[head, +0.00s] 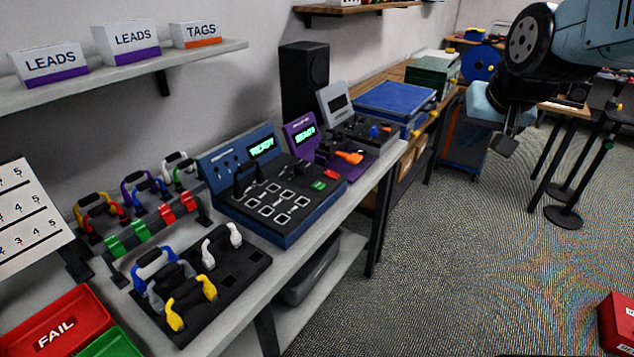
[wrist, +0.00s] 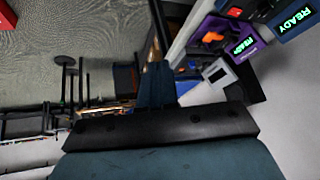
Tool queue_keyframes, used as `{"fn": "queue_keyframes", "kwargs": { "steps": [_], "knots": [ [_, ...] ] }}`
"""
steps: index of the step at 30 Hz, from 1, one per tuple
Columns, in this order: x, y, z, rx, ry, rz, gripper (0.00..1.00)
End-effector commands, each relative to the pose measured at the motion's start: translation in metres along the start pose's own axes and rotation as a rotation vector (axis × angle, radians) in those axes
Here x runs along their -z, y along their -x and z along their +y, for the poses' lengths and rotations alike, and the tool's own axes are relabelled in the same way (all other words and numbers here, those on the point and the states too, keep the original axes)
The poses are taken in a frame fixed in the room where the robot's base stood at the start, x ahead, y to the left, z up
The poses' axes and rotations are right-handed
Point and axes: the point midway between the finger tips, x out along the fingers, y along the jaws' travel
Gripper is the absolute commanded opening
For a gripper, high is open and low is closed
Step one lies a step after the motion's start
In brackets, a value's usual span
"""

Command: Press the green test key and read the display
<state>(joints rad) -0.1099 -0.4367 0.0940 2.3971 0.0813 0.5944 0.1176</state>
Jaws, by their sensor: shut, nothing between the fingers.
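The green key (head: 319,185) sits on the right side of the blue test console (head: 285,228) on the bench, just in front of a red key (head: 331,174). The blue console's display (head: 261,147) reads READY in green. A purple unit (head: 299,129) beside it has a smaller display (head: 305,132) that also reads READY. Both displays show at the upper right of the wrist view, the blue unit's one (wrist: 295,20) larger. My gripper (head: 507,145) is shut and empty, up in the air to the right of the bench, well away from the green key. The key cannot be made out in the wrist view.
Racks of coloured leads (head: 140,215) and a black lead board (head: 225,265) stand left of the console. A red FAIL tray (head: 55,330) is at the front left. A shelf (head: 200,58) hangs above. A black stand (head: 565,215) is at right; open floor lies between.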

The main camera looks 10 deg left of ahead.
Motion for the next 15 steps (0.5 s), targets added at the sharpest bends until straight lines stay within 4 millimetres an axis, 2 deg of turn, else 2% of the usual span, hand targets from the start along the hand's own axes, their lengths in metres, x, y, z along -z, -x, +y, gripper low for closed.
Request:
{"fn": "queue_keyframes", "kwargs": {
  "steps": [1,6,15],
  "knots": [
    [0.009,-0.014,-0.014,0.019,0.001,0.000,0.00],
    [0.034,-0.057,-0.066,0.094,-0.014,0.021,0.00],
    [0.053,-0.134,-0.166,0.243,-0.075,0.037,0.00]
  ]
}}
